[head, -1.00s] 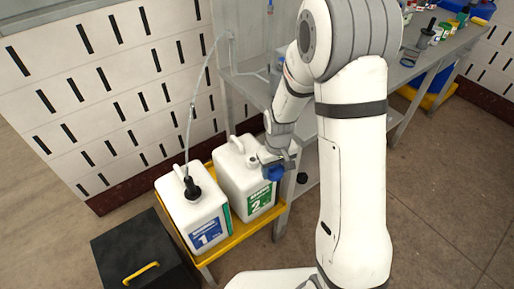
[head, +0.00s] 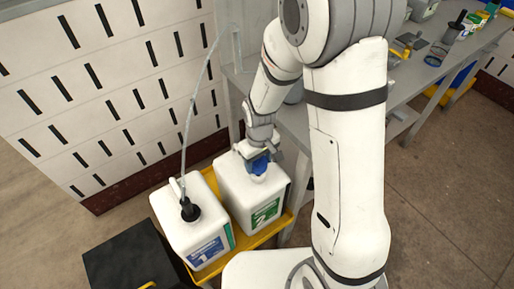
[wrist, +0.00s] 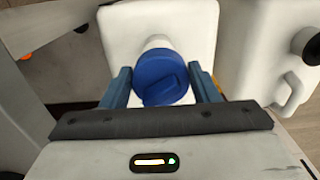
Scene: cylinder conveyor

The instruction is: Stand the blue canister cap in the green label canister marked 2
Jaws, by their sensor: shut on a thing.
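The blue cap (head: 260,166) is in my gripper (head: 257,158), over the top of the white canister marked 2 (head: 236,192). This canister has a green label (head: 264,215) and stands upright. In the wrist view, the blue cap (wrist: 160,76) sits between the two blue-grey fingers of my gripper (wrist: 162,84). A white neck (wrist: 158,42) shows just beyond the cap, over the canister's white top (wrist: 195,28). The cap and fingers hide part of the neck; I cannot tell whether the cap touches or enters it.
A white canister marked 1 (head: 172,222) stands to the left, with a black cap (head: 190,209) and a hose rising from it. Both stand on a yellow platform (head: 283,222). A black box (head: 120,258) is at lower left. A grey bench (head: 405,84) runs behind my arm.

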